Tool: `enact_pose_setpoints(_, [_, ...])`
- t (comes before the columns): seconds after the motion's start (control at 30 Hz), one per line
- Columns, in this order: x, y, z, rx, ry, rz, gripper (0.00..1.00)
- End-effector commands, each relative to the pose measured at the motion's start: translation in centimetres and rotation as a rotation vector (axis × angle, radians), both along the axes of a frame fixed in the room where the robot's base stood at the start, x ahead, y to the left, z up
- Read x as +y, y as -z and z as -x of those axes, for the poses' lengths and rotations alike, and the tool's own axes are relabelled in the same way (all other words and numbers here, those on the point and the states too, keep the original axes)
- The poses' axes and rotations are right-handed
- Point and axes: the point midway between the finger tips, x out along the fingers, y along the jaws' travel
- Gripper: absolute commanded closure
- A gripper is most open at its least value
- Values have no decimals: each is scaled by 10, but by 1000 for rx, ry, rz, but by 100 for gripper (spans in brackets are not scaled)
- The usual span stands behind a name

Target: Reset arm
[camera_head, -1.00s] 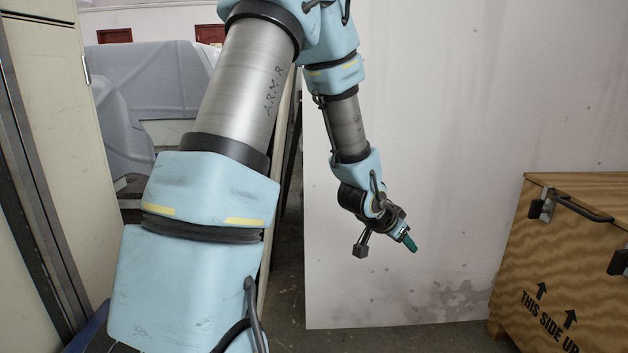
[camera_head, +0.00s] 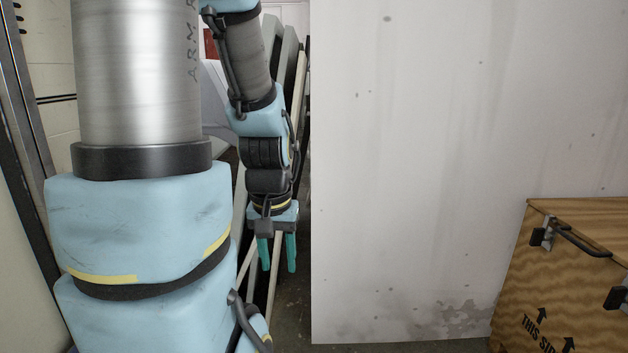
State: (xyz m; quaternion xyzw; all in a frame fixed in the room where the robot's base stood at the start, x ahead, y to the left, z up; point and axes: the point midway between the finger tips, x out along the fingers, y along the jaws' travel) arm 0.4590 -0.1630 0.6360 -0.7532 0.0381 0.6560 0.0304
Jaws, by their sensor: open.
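My gripper (camera_head: 277,254) shows left of centre in the head view, at the end of my blue and silver arm. It points down. Its two teal fingers are spread apart with nothing between them. The gripper hangs in front of some pale leaning panels, just left of the white wall panel. My upper arm fills much of the left of the view, and the top of the arm is cut off by the frame.
A wooden crate (camera_head: 570,265) with black handles stands at the right. A large white panel (camera_head: 420,170) stands behind, with a stained lower edge. Pale leaning boards (camera_head: 291,70) stand behind my arm. A cream cabinet (camera_head: 50,70) is at the far left.

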Motion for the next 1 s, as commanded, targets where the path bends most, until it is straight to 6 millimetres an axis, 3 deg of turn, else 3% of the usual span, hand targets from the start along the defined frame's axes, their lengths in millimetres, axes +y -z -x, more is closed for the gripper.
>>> enact_pose_setpoints(0.03, [0,-30,0,0,1,0,52])
enact_pose_setpoints(0.1, [0,-54,0,-1,1,0,52])
enact_pose_setpoints(0.7, [0,-244,-1,-1,3,0,52])
enact_pose_setpoints(0.83, [0,-277,0,-1,3,0,52])
enact_pose_setpoints(1.0, [0,-300,0,-1,3,0,52])
